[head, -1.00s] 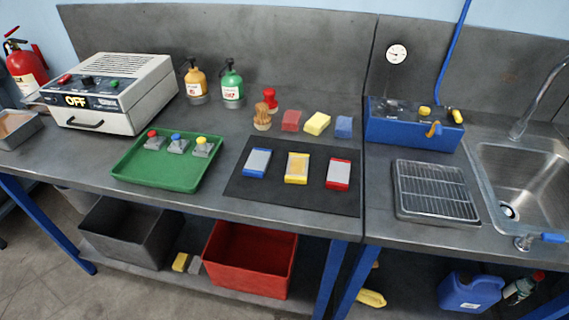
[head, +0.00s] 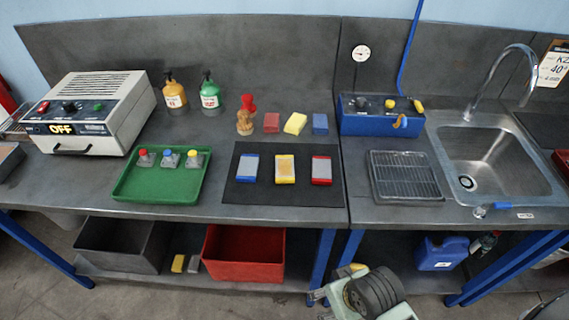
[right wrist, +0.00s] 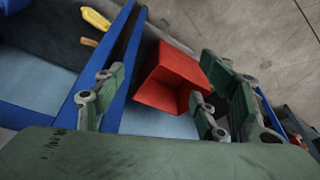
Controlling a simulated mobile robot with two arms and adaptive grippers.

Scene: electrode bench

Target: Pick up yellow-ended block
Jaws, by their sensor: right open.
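The yellow-ended block (head: 285,168) lies flat on the black mat (head: 254,194) in the head view. It has a pale middle and yellow ends, and sits between a blue-ended block (head: 248,167) and a red-ended block (head: 321,170). My right gripper (head: 319,297) is at the bottom of the head view, in front of the bench and well below the mat, apart from the blocks. In the right wrist view its fingers (right wrist: 153,94) are spread with nothing between them. The yellow-ended block is not visible in that view. My left gripper is not in view.
A green tray (head: 160,195) with several coloured-knob items is left of the mat. A wire rack (head: 404,176) and a sink (head: 497,165) are to the right. A red bin (head: 244,270), also in the wrist view (right wrist: 165,92), is under the bench.

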